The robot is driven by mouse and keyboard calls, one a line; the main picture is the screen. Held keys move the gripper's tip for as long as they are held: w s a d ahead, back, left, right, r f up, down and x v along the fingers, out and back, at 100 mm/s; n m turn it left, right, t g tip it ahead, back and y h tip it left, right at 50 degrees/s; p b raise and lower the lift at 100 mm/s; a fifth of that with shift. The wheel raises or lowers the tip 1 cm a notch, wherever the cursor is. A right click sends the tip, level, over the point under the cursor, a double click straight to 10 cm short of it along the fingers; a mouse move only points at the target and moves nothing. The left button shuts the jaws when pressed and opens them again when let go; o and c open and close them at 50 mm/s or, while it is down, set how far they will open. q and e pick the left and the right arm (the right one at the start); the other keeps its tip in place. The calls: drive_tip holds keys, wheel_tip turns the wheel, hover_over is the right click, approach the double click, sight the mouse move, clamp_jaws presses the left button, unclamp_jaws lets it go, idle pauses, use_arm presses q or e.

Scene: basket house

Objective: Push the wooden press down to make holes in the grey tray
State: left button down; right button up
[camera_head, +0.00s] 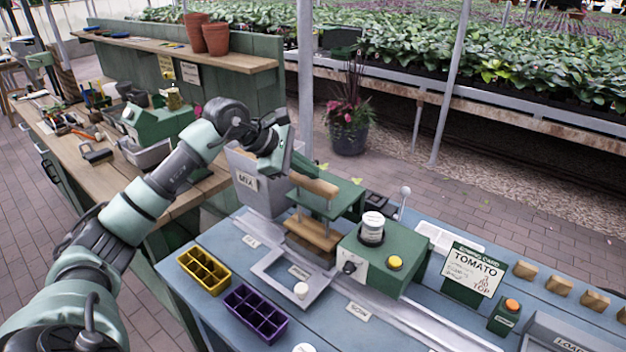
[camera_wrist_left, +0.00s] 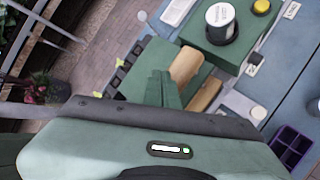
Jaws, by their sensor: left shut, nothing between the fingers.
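The wooden press has a round wooden handle (camera_head: 313,184) on a green plate, with metal posts and a wooden block (camera_head: 312,232) below. The handle also shows in the left wrist view (camera_wrist_left: 186,66). Something grey shows under the block; I cannot tell whether it is the grey tray, and any holes are hidden. My left gripper (camera_head: 300,162) is shut and empty, just above and behind the handle; in the left wrist view its fingers (camera_wrist_left: 164,90) appear beside the handle. Contact is unclear. My right gripper is in neither view.
A green box (camera_head: 378,262) with a white jar and yellow button stands right of the press. A grey bin (camera_head: 256,185) is behind left. A grey frame (camera_head: 270,268), yellow tray (camera_head: 205,272) and purple tray (camera_head: 255,313) lie in front.

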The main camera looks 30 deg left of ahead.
sight(310, 181)
use_arm(q)
drive_tip(key=shift+s+f+b, duration=0.1)
drive_tip(key=shift+f+b, duration=1.15)
drive_tip(key=shift+f, duration=0.3)
idle(0.8)
idle(0.3)
drive_tip(key=shift+r+p, duration=1.55)
drive_tip(key=shift+r, duration=0.75)
drive_tip(key=shift+r, duration=0.1)
wheel_tip(310, 181, up, 5)
drive_tip(key=p, duration=0.3)
drive_tip(key=shift+p, duration=0.35)
